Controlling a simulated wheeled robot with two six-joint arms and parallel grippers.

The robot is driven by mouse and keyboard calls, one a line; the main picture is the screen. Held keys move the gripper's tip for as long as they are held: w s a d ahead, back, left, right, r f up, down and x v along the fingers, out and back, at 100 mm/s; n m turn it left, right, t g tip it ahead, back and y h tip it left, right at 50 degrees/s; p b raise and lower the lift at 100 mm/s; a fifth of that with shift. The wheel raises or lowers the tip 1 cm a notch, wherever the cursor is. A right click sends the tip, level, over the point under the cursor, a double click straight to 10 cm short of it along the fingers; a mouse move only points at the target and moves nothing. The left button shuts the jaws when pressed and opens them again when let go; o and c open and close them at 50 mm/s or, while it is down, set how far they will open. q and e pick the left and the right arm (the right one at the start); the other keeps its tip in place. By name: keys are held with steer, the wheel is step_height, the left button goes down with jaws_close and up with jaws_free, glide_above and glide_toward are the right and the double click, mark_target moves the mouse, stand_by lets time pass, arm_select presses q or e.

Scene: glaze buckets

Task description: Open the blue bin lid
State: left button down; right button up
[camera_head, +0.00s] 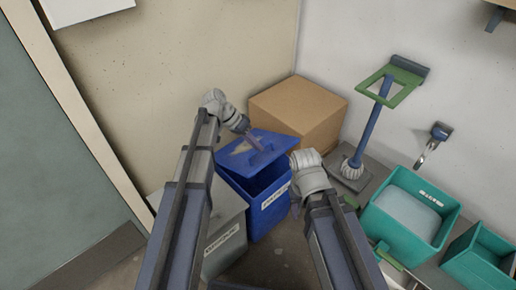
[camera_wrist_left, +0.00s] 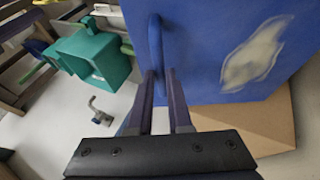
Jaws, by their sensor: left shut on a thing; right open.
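The blue bin (camera_head: 268,208) stands on the floor in the middle of the head view, with a white label on its front. Its blue lid (camera_head: 278,142) is tilted up, and the bin's dark inside shows below it. My left gripper (camera_head: 259,143) is shut on the lid's handle. In the left wrist view, the fingers (camera_wrist_left: 166,92) close around the blue handle (camera_wrist_left: 155,42), which stands out from the lid (camera_wrist_left: 205,45). My right gripper (camera_head: 297,206) is at the bin's right side, open and empty, with its fingers mostly hidden by the wrist.
A grey bin (camera_head: 228,240) stands left of the blue one, partly behind my left arm. A cardboard box (camera_head: 298,112) is behind the bin. To the right are a stand with a green top (camera_head: 405,78) and teal tubs (camera_head: 410,215). A wall closes the back.

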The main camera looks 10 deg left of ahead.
arm_select(q)
steer(key=w+a+r+p, duration=0.2)
steer(key=w+a+r, duration=0.2)
steer(key=w+a, duration=0.1)
steer(key=w+a+r+h+p, duration=0.1)
steer(key=w+a+r+p, duration=0.2)
steer(key=a, duration=0.5)
steer(key=shift+w+r+g, duration=0.3)
steer(key=shift+w+r, duration=0.15)
steer(key=shift+w, duration=0.55)
arm_select(e)
step_height(320, 180, up, 7)
steer(key=shift+f, duration=0.1)
arm_select(q)
steer(key=c, duration=0.8)
jaws_free()
steer(key=shift+c, duration=0.2)
steer(key=shift+r+p, duration=0.15)
steer(key=shift+p, duration=0.2)
